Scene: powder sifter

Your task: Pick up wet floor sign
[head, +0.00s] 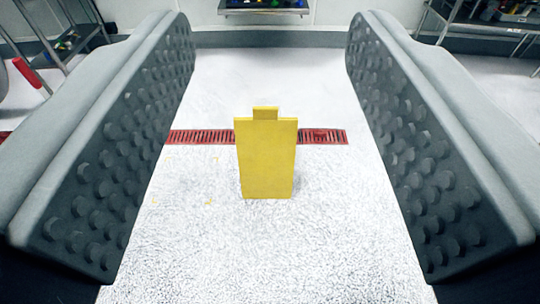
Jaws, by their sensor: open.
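The wet floor sign (266,160) is a plain yellow board with a narrower tab on top. It stands upright on the pale speckled floor in the middle of the head view. My gripper (268,150) is open, with one grey studded finger on the left and one on the right. The sign appears between the fingers in the picture, farther ahead and touching neither. Nothing is held. The sign's back side is hidden.
A red floor drain grate (215,136) runs across behind the sign. Metal shelving stands at the upper left (68,42) and upper right (485,22). A shelf with items (263,12) is at the back wall. The floor around the sign is clear.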

